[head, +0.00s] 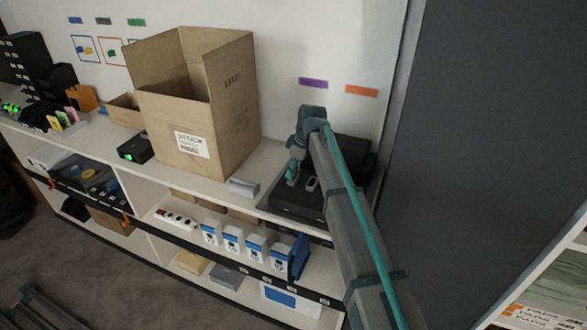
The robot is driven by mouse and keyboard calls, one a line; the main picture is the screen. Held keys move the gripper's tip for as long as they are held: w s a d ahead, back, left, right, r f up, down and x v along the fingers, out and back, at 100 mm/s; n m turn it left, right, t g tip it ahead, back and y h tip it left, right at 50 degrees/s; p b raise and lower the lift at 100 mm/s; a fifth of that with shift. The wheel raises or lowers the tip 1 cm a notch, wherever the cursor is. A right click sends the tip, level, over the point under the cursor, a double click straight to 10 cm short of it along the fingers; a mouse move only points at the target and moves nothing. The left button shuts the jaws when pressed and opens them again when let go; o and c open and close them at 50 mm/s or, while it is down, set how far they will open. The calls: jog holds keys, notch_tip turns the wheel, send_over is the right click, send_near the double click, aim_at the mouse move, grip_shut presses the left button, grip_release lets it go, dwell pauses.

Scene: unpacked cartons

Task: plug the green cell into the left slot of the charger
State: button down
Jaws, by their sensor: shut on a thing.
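My arm reaches in from the lower right, over the shelf top. My gripper (294,167) points down over a black charger (292,209) and is shut on a small greenish piece, which I take to be the green cell (291,178). The cell is at the left part of the charger. I cannot tell whether it is in the left slot or just above it. A grey piece (312,184) shows to its right on the charger. My arm hides the charger's right side.
A small black box with a green light (135,149) is left of the carton. A dark object (354,155) stands behind my arm. White-and-blue boxes (233,239) fill the shelf below.

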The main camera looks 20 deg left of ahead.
jog(key=shift+f, duration=0.25)
jog(key=c, duration=0.5)
grip_release()
